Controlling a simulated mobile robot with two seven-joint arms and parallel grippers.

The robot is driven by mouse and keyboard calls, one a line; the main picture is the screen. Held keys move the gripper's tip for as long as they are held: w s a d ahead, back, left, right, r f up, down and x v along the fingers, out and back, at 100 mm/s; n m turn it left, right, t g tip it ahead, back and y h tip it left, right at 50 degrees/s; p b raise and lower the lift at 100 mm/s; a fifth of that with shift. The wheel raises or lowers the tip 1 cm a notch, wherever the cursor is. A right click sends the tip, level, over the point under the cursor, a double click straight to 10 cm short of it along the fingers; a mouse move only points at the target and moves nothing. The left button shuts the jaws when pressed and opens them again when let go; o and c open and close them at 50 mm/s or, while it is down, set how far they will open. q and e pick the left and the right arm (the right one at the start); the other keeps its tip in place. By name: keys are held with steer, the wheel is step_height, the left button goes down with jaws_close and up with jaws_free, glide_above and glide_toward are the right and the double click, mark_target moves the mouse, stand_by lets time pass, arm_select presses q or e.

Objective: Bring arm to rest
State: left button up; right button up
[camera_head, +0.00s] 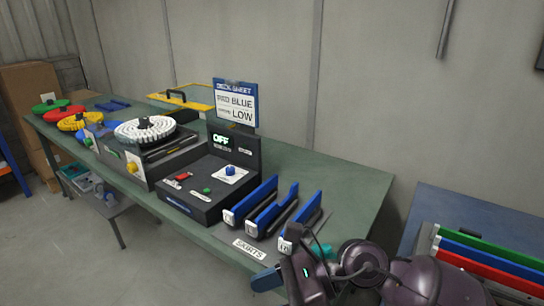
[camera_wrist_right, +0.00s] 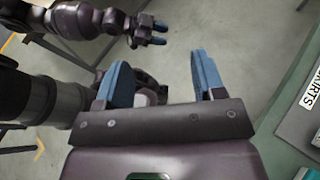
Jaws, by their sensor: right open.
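My right arm (camera_head: 395,275) comes in from the lower right in the head view, near the front right of the green bench (camera_head: 345,190). One blue finger shows there beside the bench edge. In the right wrist view my right gripper (camera_wrist_right: 160,75) is open, with its two blue fingers wide apart and nothing between them. My left gripper (camera_wrist_right: 155,32) shows at the top of the right wrist view, small, with a gap between its blue fingers and nothing held. It is out of the head view.
Close to my right arm are blue skirts in a rack (camera_head: 262,210) and a SKIRTS label (camera_head: 251,248). A black control box (camera_head: 205,188) reading OFF, a white brush disc (camera_head: 145,130) and coloured discs stand farther left. A blue table (camera_head: 470,215) with coloured strips stands right.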

steer(key=w+d+r+m+t+y, duration=0.2)
steer(key=r+m+t+y, duration=0.15)
steer(key=m+t, duration=0.45)
steer(key=w+d+r+m+t+y, duration=0.25)
steer(key=r+m+t, duration=0.25)
steer(key=m, duration=0.4)
steer(key=w+d+f+m+t+h, duration=0.1)
steer(key=d+f+m+t+h, duration=0.25)
steer(key=d+m+h, duration=0.65)
steer(key=w+d+f+m+t+h, duration=0.1)
steer(key=d+f+m+t+h, duration=0.45)
steer(key=m, duration=0.75)
steer(key=s+d+f+m+g+h, duration=0.7)
steer(key=s+f+m+g, duration=0.1)
steer(key=f+m, duration=0.15)
steer(key=s+d+f+m+g+y, duration=0.1)
steer(key=s+f+m+g, duration=0.25)
steer(key=s, duration=0.45)
steer(key=s+d+f+m+g+y, duration=0.1)
steer(key=s+f+m+g, duration=0.1)
steer(key=s+f+g, duration=0.4)
steer(key=w+f+n+t, duration=0.1)
steer(key=w+f+t, duration=0.5)
steer(key=f+t, duration=0.2)
steer(key=shift+a+t, duration=0.25)
steer(key=shift+t, duration=0.3)
